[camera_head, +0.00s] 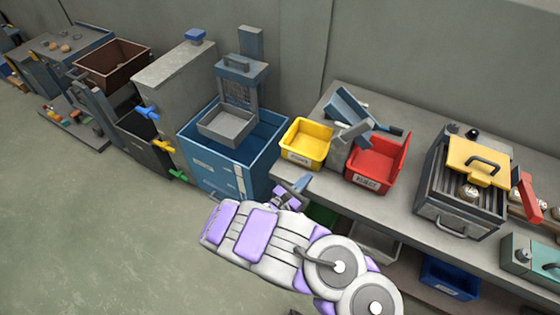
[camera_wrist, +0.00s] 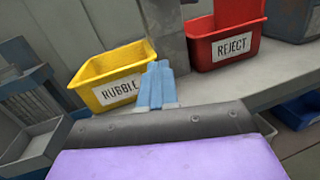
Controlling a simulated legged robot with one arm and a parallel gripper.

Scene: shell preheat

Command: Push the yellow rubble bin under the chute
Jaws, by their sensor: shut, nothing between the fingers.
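The yellow rubble bin (camera_head: 306,144) stands upright on the left end of the grey bench, left of a grey post. It also shows in the wrist view (camera_wrist: 112,76), with its RUBBLE label facing me. A blue-grey sloped chute (camera_head: 348,110) sits on the bench behind and right of the bin, above the post. The bin is beside the chute, not beneath it. My gripper (camera_head: 301,185) is shut and empty, just in front of and below the bin near the bench's front edge. In the wrist view its blue fingers (camera_wrist: 157,86) overlap the bin's right end; contact cannot be told.
A red reject bin (camera_head: 378,165) stands right of the post. Farther right is a grill-like box (camera_head: 460,185) with a yellow lid. A blue tub (camera_head: 235,155) with a grey tray stands left of the bench. Open floor lies at the left.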

